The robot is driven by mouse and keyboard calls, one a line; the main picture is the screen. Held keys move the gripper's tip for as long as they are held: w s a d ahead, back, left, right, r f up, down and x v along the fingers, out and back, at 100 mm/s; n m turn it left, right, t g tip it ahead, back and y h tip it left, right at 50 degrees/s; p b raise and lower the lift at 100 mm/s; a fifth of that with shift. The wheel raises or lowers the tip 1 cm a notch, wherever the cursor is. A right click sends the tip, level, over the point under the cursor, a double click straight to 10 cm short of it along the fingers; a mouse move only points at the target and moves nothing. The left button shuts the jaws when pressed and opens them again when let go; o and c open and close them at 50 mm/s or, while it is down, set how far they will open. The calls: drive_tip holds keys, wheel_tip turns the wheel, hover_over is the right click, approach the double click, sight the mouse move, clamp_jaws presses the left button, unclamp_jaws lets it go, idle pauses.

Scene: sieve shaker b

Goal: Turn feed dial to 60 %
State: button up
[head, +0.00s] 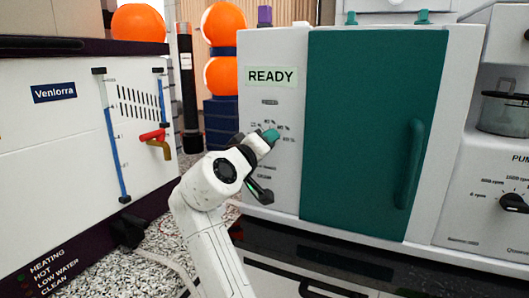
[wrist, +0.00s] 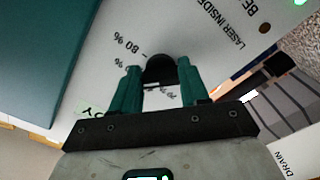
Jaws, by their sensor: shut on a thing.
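The feed dial is a black knob (wrist: 158,69) on the white front panel of the machine with the teal door. In the wrist view my gripper (wrist: 158,75) has its two teal fingers on either side of the knob, shut on it. An upside-down "80 %" mark shows just left of the knob; other marks are partly hidden, and I cannot read the dial's setting. In the head view my gripper (head: 270,136) is at the panel, left of the teal door, and hides the dial. Percent marks show around it, too small to read surely.
The teal door (head: 365,120) with its upright handle (head: 412,160) is close on the right. A "READY" display (head: 271,77) is above the dial. A white Venlorra unit (head: 55,150) with a red-handled tap (head: 154,136) stands left.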

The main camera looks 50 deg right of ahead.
drive_tip(key=shift+f+m, duration=0.25)
drive_tip(key=shift+m, duration=0.15)
drive_tip(key=o, duration=1.1)
drive_tip(key=shift+r, duration=0.15)
drive_tip(key=shift+c, duration=0.2)
drive_tip(key=shift+a, duration=0.1)
drive_tip(key=v, duration=1)
drive_tip(key=shift+a+b, duration=0.3)
drive_tip(key=shift+b, duration=0.1)
drive_tip(key=shift+s, duration=0.15)
